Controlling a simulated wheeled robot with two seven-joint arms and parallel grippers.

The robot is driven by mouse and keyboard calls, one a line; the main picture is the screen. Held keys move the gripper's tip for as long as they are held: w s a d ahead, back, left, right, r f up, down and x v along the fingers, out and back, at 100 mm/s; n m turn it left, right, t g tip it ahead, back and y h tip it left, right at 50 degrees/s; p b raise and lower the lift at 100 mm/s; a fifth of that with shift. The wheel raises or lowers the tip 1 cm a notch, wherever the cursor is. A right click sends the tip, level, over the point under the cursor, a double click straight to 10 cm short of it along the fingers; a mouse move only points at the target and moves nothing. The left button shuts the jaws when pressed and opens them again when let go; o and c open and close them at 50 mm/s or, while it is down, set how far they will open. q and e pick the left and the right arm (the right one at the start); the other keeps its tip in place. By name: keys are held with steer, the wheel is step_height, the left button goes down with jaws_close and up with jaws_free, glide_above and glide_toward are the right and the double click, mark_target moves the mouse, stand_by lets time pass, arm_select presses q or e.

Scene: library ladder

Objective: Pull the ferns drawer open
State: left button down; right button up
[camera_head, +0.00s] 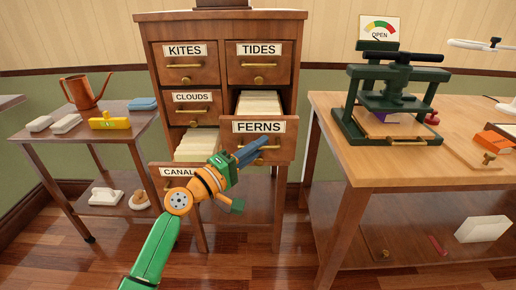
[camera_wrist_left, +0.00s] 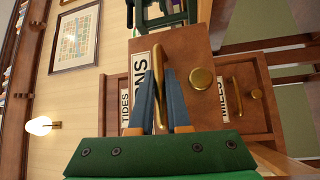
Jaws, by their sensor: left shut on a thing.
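The ferns drawer (camera_head: 285,146) stands pulled out of the wooden cabinet, with pale cards (camera_head: 258,102) showing inside it. Its front carries the FERNS label (camera_head: 259,127). My left gripper (camera_head: 258,146) is at the drawer front, below the label. In the left wrist view its blue fingers (camera_wrist_left: 160,105) are closed on the upright-looking brass handle (camera_wrist_left: 157,75), one on each side. A round brass knob (camera_wrist_left: 203,78) shows on the wood beside it. My right gripper is not in view.
The lower left drawer, partly labelled CANAL (camera_head: 179,171), is also out, close to my left arm. A side table (camera_head: 140,107) with a watering can (camera_head: 84,92) stands left. A workbench (camera_head: 345,155) with a green press (camera_head: 390,100) stands close on the right.

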arm_select(q)
steer(key=c, duration=1.2)
jaws_free()
steer(key=shift+w, duration=0.1)
